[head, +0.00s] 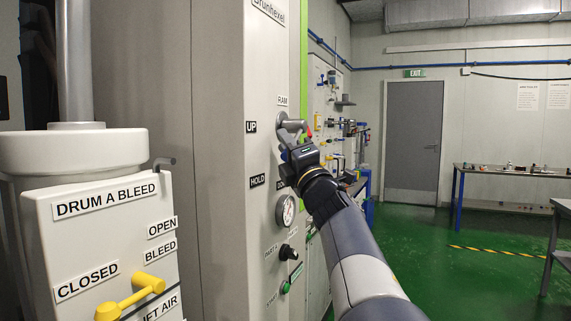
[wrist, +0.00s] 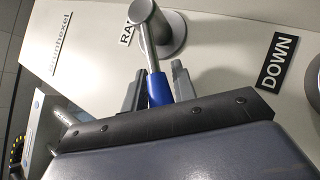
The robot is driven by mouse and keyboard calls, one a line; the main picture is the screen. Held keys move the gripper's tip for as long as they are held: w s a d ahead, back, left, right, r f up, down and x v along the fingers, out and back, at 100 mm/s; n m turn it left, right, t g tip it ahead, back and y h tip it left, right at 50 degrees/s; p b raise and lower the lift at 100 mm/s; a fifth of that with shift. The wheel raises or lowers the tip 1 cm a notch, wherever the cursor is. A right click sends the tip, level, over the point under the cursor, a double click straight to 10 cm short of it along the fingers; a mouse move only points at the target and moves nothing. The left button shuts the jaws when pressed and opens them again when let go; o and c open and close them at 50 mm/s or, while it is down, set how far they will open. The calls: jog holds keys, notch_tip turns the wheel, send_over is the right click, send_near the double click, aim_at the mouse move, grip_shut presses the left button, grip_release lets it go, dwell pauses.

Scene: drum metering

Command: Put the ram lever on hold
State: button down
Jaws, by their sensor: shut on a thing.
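The ram lever (head: 292,124) is on the pale machine column, just below the RAM label (head: 282,100). In the wrist view its round grey hub (wrist: 172,35) and metal shaft (wrist: 150,48) show, with a blue grip (wrist: 159,90) at the shaft's end. My gripper (wrist: 158,86) has one finger on each side of the blue grip and is shut on it. In the head view my gripper (head: 291,143) covers part of the lever. UP (head: 251,127) and HOLD (head: 257,181) labels are readable there. The DOWN label (wrist: 277,61) is clear in the wrist view. I cannot tell which label the lever points to.
Below the lever are a gauge (head: 285,210), a black knob (head: 288,252) and a green button (head: 285,287). The drum bleed box (head: 100,225) with a yellow lever (head: 130,298) stands at left. Green floor lies open to the right, before a workbench (head: 510,172).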

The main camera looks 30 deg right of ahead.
jog(key=n+y+b, duration=0.1)
jog(key=f+n+y+b, duration=0.1)
jog(key=b, duration=0.1)
jog(key=shift+w+d+f+n+t, duration=0.2)
jog(key=shift+d+n+t, duration=0.1)
jog(key=shift+t, duration=0.1)
jog(key=shift+r+n+y+b, duration=0.1)
jog(key=shift+n+y+b, duration=0.2)
jog(key=shift+y+b, duration=0.15)
jog(key=c, duration=1.1)
grip_release()
jog(key=shift+c, duration=0.2)
jog(key=b+v, duration=0.2)
jog(key=v, duration=0.8)
jog(key=shift+s+f, duration=0.25)
